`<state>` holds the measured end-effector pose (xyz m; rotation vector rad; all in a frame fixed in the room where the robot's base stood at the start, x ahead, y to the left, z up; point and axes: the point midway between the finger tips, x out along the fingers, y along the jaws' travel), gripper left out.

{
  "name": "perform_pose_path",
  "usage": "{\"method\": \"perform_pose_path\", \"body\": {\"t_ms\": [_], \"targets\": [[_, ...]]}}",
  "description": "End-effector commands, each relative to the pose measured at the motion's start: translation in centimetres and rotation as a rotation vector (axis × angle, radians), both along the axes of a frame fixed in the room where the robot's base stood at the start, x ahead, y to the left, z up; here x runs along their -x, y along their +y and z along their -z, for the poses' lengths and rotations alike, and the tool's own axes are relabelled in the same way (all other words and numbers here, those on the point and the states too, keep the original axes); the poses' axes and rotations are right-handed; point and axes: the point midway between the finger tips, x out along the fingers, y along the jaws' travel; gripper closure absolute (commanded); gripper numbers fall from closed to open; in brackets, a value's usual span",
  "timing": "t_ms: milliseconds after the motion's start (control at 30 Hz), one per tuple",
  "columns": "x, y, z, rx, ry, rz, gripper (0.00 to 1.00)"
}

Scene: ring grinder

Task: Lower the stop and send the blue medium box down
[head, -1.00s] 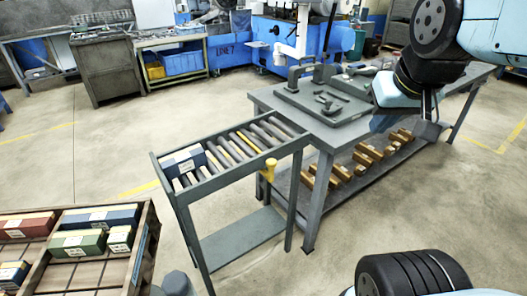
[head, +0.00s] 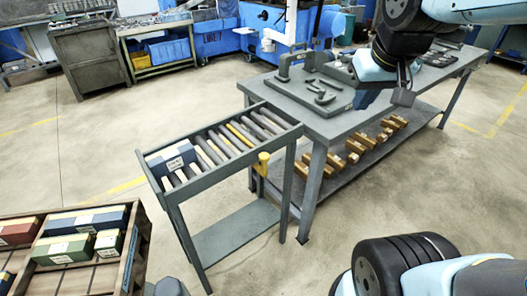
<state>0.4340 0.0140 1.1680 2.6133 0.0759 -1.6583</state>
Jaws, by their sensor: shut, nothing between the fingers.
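A blue box (head: 172,161) with a white label sits on the rollers at the left end of the grey roller conveyor (head: 224,172). Whether the stop is raised or lowered cannot be told. My gripper (head: 403,97) hangs at the upper right over the workbench, shut and empty, well apart from the conveyor and handle. Its fingertips are small and dark in this view.
A wooden tray (head: 139,235) at lower left holds red, green and blue boxes. The grey workbench (head: 300,115) with tools adjoins the conveyor's right end; brass-coloured blocks (head: 355,148) lie on its lower shelf. Open floor (head: 90,150) lies left of the conveyor.

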Motion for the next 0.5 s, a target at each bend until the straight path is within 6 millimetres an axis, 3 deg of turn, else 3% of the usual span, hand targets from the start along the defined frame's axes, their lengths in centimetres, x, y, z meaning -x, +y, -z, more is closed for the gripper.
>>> {"method": "perform_pose_path", "body": {"t_ms": [267, 500], "targets": [[-6.9, 3.2, 3.0, 0.023, 0.088, -0.113, 1.00], [-12.1, 6.5, 7.0, 0.042, 0.156, -0.209, 1.00]]}}
